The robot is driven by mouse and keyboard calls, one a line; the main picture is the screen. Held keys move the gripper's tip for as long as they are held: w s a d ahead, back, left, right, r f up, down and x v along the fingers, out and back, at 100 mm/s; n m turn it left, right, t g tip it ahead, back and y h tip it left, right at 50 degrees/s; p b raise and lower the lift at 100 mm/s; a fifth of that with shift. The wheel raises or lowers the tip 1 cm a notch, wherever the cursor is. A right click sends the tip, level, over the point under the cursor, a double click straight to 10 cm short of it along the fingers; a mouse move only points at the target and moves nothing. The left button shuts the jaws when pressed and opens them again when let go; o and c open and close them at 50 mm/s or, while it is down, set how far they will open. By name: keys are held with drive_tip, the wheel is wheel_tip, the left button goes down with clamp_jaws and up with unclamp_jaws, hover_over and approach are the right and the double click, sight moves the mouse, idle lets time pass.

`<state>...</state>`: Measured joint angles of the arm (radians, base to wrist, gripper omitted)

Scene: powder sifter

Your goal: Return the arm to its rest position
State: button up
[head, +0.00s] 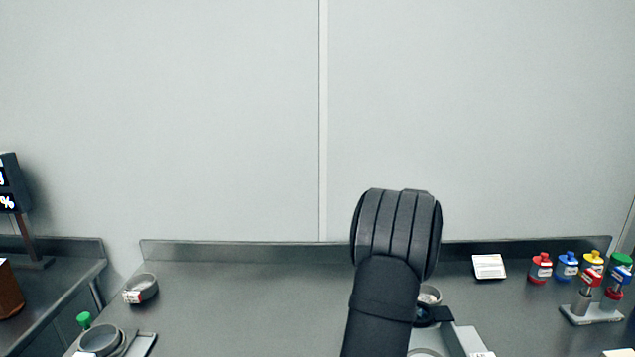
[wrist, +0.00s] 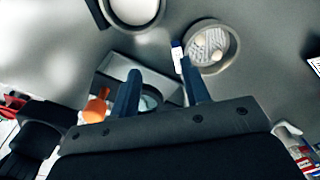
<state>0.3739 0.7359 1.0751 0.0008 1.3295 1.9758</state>
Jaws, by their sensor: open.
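My arm (head: 385,290) rises from the bottom edge of the head view, right of centre, with its thick dark joint in front of the wall. It hides part of the bench, and I cannot make out my gripper's fingertips there. In the wrist view my gripper (wrist: 160,85) has its two dark blue fingers apart, with nothing held between them. Below the fingers lie a pale rectangular piece and a round part (wrist: 150,101), partly hidden by the gripper. A round sieve (wrist: 211,46) with pale lumps in it is just beyond the right finger.
The grey bench (head: 250,300) is clear left of the arm. A labelled round pan (head: 145,285) and a larger round vessel (head: 101,340) stand at left. An orange object (wrist: 97,106) is beside the left finger.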

drive_tip(key=a+r, duration=0.3)
drive_tip(key=a, duration=0.7)
drive_tip(key=f, duration=1)
drive_tip(key=shift+s+f, duration=0.25)
wheel_tip(320, 180, up, 8)
drive_tip(key=shift+w+r, duration=0.15)
drive_tip(key=shift+w, duration=0.3)
